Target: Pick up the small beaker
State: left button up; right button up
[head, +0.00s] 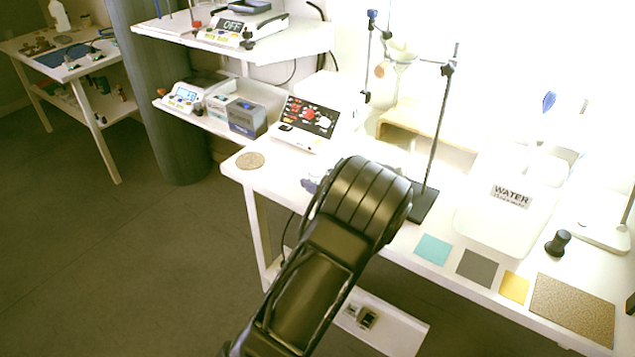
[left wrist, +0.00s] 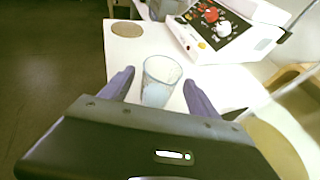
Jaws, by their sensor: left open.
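The small beaker (left wrist: 160,82) is clear glass and stands upright on the white table in the left wrist view. My left gripper (left wrist: 158,88) is open, with one purple-grey finger on each side of the beaker. The fingers look apart from the glass. In the head view my dark left arm covers the beaker, and only a bit of the left gripper (head: 310,185) shows beside the arm. My right gripper is in neither view.
A hotplate with a dark panel (head: 310,116) stands behind the beaker on the table. A round cork mat (head: 250,160) lies at the left corner. A stand rod (head: 437,140) rises right of my arm. A water container (head: 507,210) and coloured squares, such as the teal one (head: 433,249), lie further right.

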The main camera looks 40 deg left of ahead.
pick_arm(q)
jog(key=x, duration=0.5)
jog(key=shift+f, duration=0.15)
jog(key=shift+c, duration=0.2)
jog(key=c, duration=1.4)
jog(key=shift+c, duration=0.2)
notch_tip(320, 180, up, 10)
jog(key=p, duration=0.1)
dwell(0.5)
